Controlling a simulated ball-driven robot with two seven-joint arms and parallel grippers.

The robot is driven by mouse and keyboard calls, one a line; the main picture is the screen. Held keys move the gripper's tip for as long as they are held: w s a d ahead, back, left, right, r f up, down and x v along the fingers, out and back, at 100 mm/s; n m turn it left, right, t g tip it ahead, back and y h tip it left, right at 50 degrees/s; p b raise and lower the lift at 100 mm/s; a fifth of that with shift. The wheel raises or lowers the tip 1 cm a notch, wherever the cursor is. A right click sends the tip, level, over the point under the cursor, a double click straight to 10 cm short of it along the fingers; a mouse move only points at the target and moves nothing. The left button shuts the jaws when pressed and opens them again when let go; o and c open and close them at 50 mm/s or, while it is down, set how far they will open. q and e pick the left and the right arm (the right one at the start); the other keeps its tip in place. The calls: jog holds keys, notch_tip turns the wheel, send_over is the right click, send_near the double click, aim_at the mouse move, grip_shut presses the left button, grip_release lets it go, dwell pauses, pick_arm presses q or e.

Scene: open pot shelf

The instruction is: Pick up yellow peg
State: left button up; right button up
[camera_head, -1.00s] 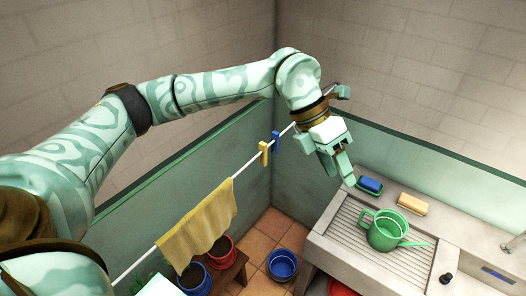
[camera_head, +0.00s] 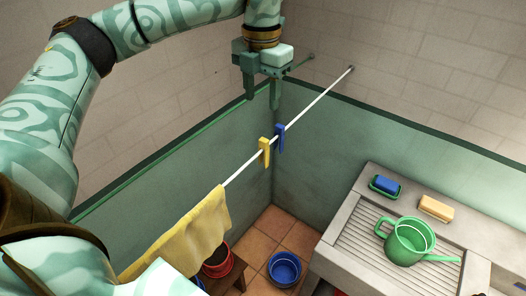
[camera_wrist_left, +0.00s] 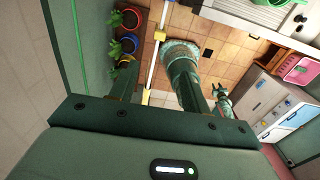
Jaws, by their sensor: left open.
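The yellow peg (camera_head: 264,152) is clipped upright on a white line (camera_head: 313,101), just left of the blue peg (camera_head: 280,139) in the head view. My left gripper (camera_head: 262,103) is open and empty, with its fingers pointing down. In the head view it appears above the two pegs, apart from them. In the left wrist view my left gripper's fingers (camera_wrist_left: 155,85) spread to either side of the white line, with small yellow patches on it that I cannot surely name. My right gripper appears small in the left wrist view (camera_wrist_left: 220,92), too small to read its jaws.
A yellow cloth (camera_head: 190,235) hangs on the line at the lower left. A grey sink counter (camera_head: 345,225) on the right holds a green watering can (camera_head: 408,243), a blue sponge (camera_head: 386,185) and a yellow one (camera_head: 436,208). A blue bucket (camera_head: 284,269) stands on the tiled floor.

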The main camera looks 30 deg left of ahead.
aim_at(264, 140)
pick_arm(q)
jog(key=f, duration=0.7)
jog(key=f+p, duration=0.1)
jog(key=f, duration=0.3)
jog(key=shift+w+a+f, duration=0.1)
jog(key=shift+w+f, duration=0.05)
jog(key=shift+w, duration=0.25)
jog(key=shift+w+f, duration=0.1)
jog(key=shift+f, duration=0.2)
notch_tip(264, 140, down, 5)
jog(key=shift+w+r+p, duration=0.1)
jog(key=shift+r+p, duration=0.1)
jog(key=shift+p, duration=0.55)
jog(key=shift+f, duration=0.3)
grip_shut()
pick_arm(e)
jog(key=shift+w+r, duration=0.25)
jog(key=shift+r, duration=0.7)
